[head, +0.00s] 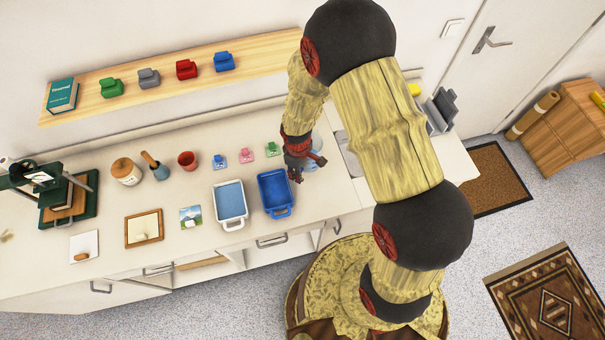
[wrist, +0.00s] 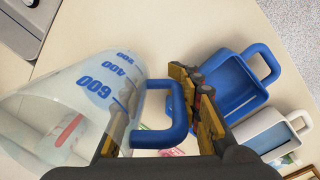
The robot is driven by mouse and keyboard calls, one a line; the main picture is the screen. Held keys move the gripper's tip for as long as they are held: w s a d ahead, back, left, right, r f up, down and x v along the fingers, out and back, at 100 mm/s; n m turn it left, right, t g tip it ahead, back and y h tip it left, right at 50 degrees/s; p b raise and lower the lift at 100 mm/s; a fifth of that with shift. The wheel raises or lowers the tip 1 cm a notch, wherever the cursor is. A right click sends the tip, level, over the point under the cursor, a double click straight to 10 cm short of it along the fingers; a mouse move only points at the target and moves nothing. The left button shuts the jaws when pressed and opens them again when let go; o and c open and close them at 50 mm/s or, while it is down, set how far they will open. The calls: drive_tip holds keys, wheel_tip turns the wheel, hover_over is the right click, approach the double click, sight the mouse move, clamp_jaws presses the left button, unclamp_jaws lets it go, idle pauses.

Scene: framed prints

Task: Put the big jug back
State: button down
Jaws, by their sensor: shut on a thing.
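The big jug (wrist: 80,105) is clear, with blue marks reading 600, 400 and 200 and a blue handle (wrist: 160,138). It fills the left of the wrist view. My gripper (head: 304,168) is shut on the handle, with its yellow and black fingers beside it in the wrist view. In the head view the jug (head: 317,150) is mostly hidden behind my gripper, over the right part of the counter. I cannot tell whether its base touches the counter.
A blue tray (head: 275,193) and a pale blue-filled white tray (head: 230,203) stand just left of my gripper. Small blue, pink and green items, a red cup (head: 187,160) and a jar (head: 126,171) stand farther left. A wooden shelf (head: 130,103) holds coloured objects and a book.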

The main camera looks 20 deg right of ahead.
sight(303, 175)
drive_tip(key=shift+w+d+f, duration=0.15)
drive_tip(key=shift+d+f, duration=0.1)
drive_tip(key=shift+f, duration=0.05)
drive_tip(key=f, duration=0.3)
drive_tip(key=shift+w+d, duration=0.15)
drive_tip(key=shift+d, duration=0.1)
drive_tip(key=shift+f, duration=0.35)
drive_tip(key=shift+f, duration=0.15)
drive_tip(key=c, duration=1.4)
unclamp_jaws()
drive_tip(key=shift+o, duration=0.5)
